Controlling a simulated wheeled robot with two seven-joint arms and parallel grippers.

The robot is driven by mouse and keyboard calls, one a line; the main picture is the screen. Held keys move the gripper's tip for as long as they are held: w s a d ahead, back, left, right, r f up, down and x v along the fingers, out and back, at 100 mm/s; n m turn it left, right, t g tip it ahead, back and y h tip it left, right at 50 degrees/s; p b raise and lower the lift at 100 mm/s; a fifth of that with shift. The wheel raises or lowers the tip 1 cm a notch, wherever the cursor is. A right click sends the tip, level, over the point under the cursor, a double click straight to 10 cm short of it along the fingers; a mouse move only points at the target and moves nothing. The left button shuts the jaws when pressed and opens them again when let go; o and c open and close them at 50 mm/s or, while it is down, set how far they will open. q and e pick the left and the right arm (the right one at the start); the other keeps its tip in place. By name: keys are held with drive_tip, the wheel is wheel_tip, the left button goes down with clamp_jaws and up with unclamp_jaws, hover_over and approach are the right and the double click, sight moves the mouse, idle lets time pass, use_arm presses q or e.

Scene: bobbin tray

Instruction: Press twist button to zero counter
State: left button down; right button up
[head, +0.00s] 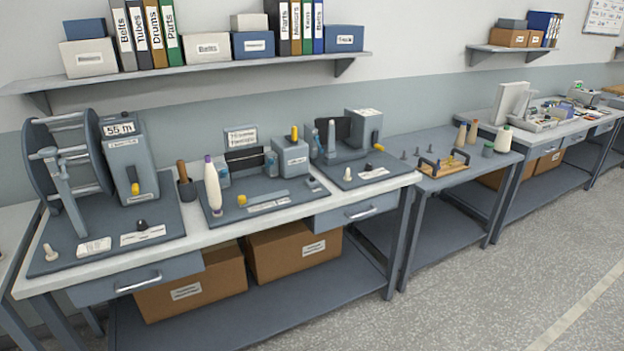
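A winding machine (125,160) with a large reel (68,160) stands at the left of the bench. Its counter display (119,129) appears to read "55 m". A yellow-tipped lever (135,188) is on the machine's front, a black knob (141,225) is on its base plate, and a pale knob (50,252) is at the plate's front left corner. I cannot tell which of these is the twist button; other stations also have knobs, including a yellow one (241,199) in the middle. Neither of my grippers is in view.
A white spindle (212,188) stands on the middle station. A shelf (210,72) hangs above the bench. The floor (480,290) in front is clear.

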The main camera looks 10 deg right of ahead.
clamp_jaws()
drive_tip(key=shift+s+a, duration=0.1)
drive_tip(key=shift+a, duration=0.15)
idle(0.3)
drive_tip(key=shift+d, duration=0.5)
